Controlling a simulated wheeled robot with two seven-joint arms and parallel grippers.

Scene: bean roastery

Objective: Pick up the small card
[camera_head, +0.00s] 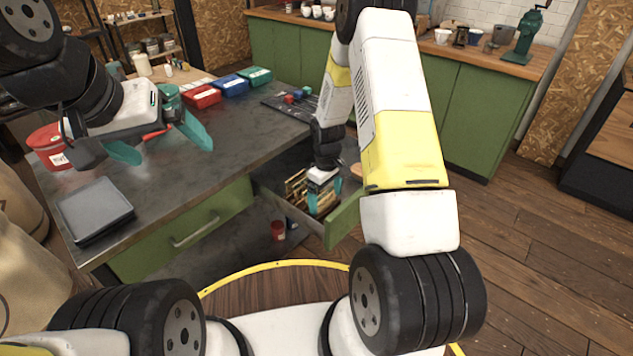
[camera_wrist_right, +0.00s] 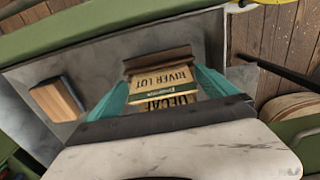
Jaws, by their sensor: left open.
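My right gripper (camera_head: 325,196) points down into an open drawer, its teal fingers on either side of a row of upright cards. In the right wrist view its fingertips (camera_wrist_right: 160,82) flank a card lettered "RIVER LOT" (camera_wrist_right: 163,80), a thin green-edged card (camera_wrist_right: 160,92) and a card lettered like "DECAF" (camera_wrist_right: 165,103). Whether the fingers press on any card cannot be told. The small card cannot be told apart for certain. My left gripper (camera_head: 165,145) is open and empty above the tabletop's left part.
The drawer (camera_head: 345,222) is pulled out from the dark-topped table (camera_head: 235,150); its walls are close around my right gripper. A wooden block (camera_wrist_right: 57,100) lies in the drawer. On the table are a grey tray (camera_head: 95,208), a red tub (camera_head: 50,145) and coloured boxes (camera_head: 230,85).

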